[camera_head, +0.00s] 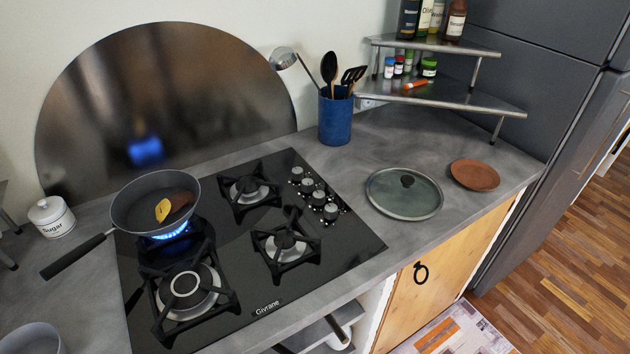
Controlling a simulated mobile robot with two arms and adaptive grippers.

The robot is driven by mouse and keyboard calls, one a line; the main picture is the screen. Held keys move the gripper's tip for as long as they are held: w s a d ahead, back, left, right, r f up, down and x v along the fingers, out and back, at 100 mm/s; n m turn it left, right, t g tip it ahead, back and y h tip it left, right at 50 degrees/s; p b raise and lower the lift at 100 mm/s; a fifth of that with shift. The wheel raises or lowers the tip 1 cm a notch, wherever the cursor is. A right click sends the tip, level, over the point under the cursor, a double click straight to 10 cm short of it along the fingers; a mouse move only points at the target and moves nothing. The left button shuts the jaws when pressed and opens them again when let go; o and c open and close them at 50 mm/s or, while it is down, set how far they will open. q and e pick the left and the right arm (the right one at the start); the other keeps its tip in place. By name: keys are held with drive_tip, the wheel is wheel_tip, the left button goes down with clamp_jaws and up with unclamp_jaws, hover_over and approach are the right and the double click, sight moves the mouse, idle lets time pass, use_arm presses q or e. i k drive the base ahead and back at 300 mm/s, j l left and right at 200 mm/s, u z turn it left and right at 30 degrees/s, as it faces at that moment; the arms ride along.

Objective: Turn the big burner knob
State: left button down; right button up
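The black glass gas hob (225,250) is set into the grey counter. A column of several metallic knobs (318,198) runs along its right side; I cannot tell which belongs to which burner. The big burner (187,290) is at the front left, with a pale ring and a black grate, and no flame shows on it. The back left burner has a blue flame (170,234) under a frying pan (155,203), whose handle points to the lower left. The other two burners show no flame. Neither of my grippers is in view.
A glass lid (404,194) and a brown plate (474,175) lie right of the knobs. A blue utensil holder (335,118) stands behind them, near a corner shelf (440,95). A sugar jar (51,217) is at left and a bowl (30,340) at front left. The space above the knobs is clear.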

sight(308, 184)
drive_tip(key=k+j+z, duration=0.1)
drive_tip(key=z, duration=0.3)
drive_tip(key=k+j+z, duration=0.1)
drive_tip(key=z, duration=0.35)
drive_tip(key=k+j+z, duration=0.1)
drive_tip(key=z, duration=0.3)
drive_tip(key=j, duration=0.05)
